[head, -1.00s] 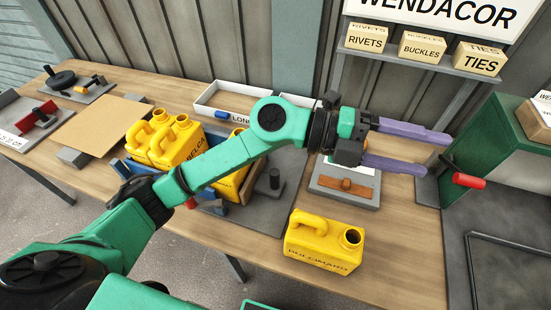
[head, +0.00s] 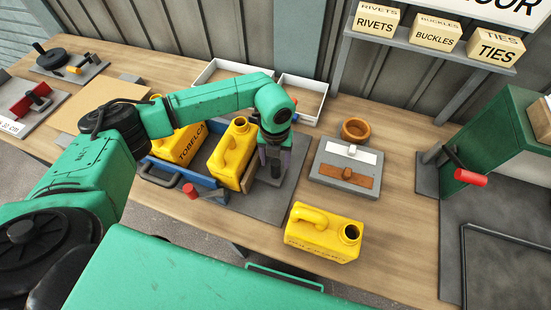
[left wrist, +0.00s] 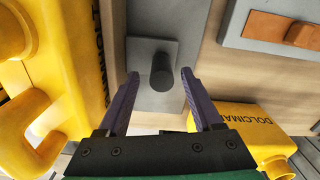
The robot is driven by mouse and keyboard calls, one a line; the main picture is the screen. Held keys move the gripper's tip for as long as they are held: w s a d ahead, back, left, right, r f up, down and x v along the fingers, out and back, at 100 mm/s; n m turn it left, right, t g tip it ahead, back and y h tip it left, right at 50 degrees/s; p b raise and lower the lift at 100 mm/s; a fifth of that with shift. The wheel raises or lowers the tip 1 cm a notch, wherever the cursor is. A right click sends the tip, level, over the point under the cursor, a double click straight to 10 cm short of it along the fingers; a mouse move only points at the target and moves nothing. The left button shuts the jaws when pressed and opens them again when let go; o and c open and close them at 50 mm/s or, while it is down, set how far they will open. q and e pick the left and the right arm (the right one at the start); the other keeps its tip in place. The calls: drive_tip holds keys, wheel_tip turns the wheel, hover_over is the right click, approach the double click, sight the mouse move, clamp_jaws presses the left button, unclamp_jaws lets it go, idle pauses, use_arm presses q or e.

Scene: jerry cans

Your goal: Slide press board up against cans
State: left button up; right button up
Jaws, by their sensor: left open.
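Two yellow cans stand in the blue-sided holder (head: 208,192) on a grey base: the TOBELCA can (head: 178,143) and, to its right, another can (head: 234,155). The press board looks to be the small grey plate with a dark round post (left wrist: 162,70), right of the cans; in the head view my gripper largely hides it. My left gripper (head: 274,165) points down over it, open. In the left wrist view its purple fingers (left wrist: 160,76) lie either side of the post, with gaps; I cannot tell their height. My right gripper is not in view.
A grey plate with a brown strip (head: 346,178) and a brown bowl (head: 356,129) are to the right. White trays (head: 302,101) stand behind. A green machine with a red handle (head: 470,178) is at far right.

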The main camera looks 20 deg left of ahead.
sight(264, 171)
use_arm(q)
wheel_tip(264, 171, down, 2)
drive_tip(key=shift+s+d, duration=0.1)
drive_tip(key=shift+c, duration=0.4)
clamp_jaws()
drive_tip(key=shift+w+a+b, duration=0.2)
drive_tip(key=shift+a+b, duration=0.1)
drive_tip(key=shift+a, duration=1.75)
drive_tip(key=shift+o, duration=0.4)
unclamp_jaws()
drive_tip(key=shift+d, duration=0.1)
